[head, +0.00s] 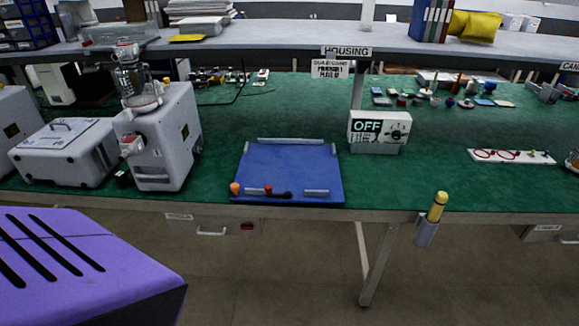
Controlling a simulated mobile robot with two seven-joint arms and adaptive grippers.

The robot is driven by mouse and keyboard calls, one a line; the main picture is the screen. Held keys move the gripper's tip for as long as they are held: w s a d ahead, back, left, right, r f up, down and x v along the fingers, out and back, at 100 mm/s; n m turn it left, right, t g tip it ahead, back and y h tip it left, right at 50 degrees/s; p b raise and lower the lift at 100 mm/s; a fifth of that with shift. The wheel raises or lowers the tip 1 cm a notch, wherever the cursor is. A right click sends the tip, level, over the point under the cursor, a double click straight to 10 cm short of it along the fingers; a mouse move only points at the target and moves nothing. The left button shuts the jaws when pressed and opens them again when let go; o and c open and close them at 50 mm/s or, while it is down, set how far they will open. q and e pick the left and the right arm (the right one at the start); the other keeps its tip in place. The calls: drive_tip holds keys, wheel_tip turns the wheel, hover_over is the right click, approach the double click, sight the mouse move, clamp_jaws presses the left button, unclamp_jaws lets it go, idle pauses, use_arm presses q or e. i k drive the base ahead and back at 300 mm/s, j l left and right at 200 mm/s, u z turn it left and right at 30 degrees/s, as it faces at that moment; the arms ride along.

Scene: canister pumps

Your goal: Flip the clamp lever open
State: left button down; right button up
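A blue fixture board (288,165) lies on the green mat near the bench's front edge, with light grey bars along its sides. At its front edge is a small clamp with a red tip (268,189) and a dark lever-like piece (282,195) lying low and roughly flat. An orange knob (235,188) sits at the board's front left corner. The parts are too small to tell which one is the clamp lever, or its exact position. The board is otherwise empty. Neither of my grippers is in view.
A white pump housing (158,137) with a glass jar (131,83) on top stands left of the board. A white box marked OFF (380,128) stands to the right. A yellow-topped tool (437,207) sits in a holder at the front edge. The mat between is clear.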

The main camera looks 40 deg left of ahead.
sight(268, 191)
drive_tip(key=u, duration=1.3)
